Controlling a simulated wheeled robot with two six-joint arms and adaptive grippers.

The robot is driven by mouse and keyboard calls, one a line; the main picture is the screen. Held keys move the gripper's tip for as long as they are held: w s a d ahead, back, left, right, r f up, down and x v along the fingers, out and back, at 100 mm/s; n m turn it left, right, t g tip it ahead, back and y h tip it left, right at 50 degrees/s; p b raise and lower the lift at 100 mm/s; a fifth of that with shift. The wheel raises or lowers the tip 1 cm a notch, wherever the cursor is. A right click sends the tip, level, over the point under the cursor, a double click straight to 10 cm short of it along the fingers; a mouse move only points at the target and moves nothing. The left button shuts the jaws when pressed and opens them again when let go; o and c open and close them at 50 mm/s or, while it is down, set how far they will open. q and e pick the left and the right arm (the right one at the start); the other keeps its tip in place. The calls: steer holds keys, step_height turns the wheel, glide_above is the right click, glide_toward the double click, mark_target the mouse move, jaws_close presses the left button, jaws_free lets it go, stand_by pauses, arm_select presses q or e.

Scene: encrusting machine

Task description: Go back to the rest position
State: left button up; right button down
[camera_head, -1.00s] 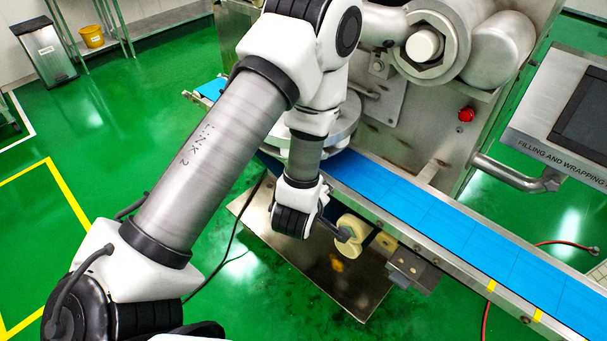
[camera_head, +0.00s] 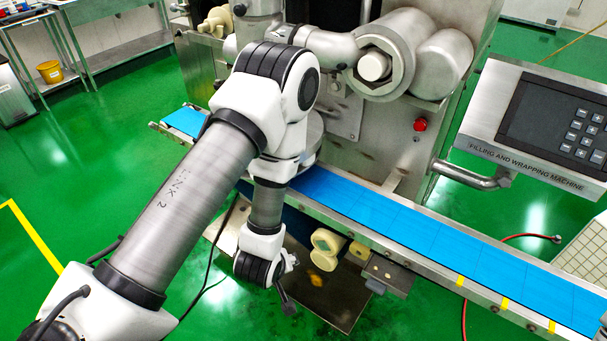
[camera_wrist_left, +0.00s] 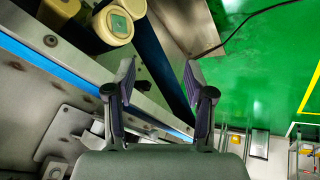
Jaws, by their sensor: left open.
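My left gripper (camera_wrist_left: 158,82) is open and empty in the left wrist view, its two dark fingers spread apart. In the head view my left arm comes in from the lower left, bends at the elbow and hangs down in front of the conveyor's near side. Its wrist is left of the yellow rollers (camera_head: 327,241), with a visible gap; the jaws are not clear there. The rollers also show in the left wrist view (camera_wrist_left: 113,25), beyond and left of the fingers. My right gripper is not in view.
The filling and wrapping machine (camera_head: 408,150) stands behind the blue conveyor belt (camera_head: 420,228). A control panel (camera_head: 485,155) juts out at right. A metal plate (camera_head: 335,303) and a black cable (camera_head: 213,250) are near my wrist. Green floor is open at left.

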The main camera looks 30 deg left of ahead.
arm_select(q)
steer(key=s+d+f+m+g+h, duration=0.1)
steer(key=s+f+m+g, duration=0.2)
steer(key=s, duration=0.5)
steer(key=s+d+f+m+g+h, duration=0.1)
steer(key=s+d+f+m+g, duration=0.1)
steer(key=s+m, duration=0.4)
step_height(320, 180, down, 3)
steer(key=shift+s+r+m+g, duration=0.1)
steer(key=shift+s+m+g, duration=0.35)
steer(key=shift+s, duration=0.55)
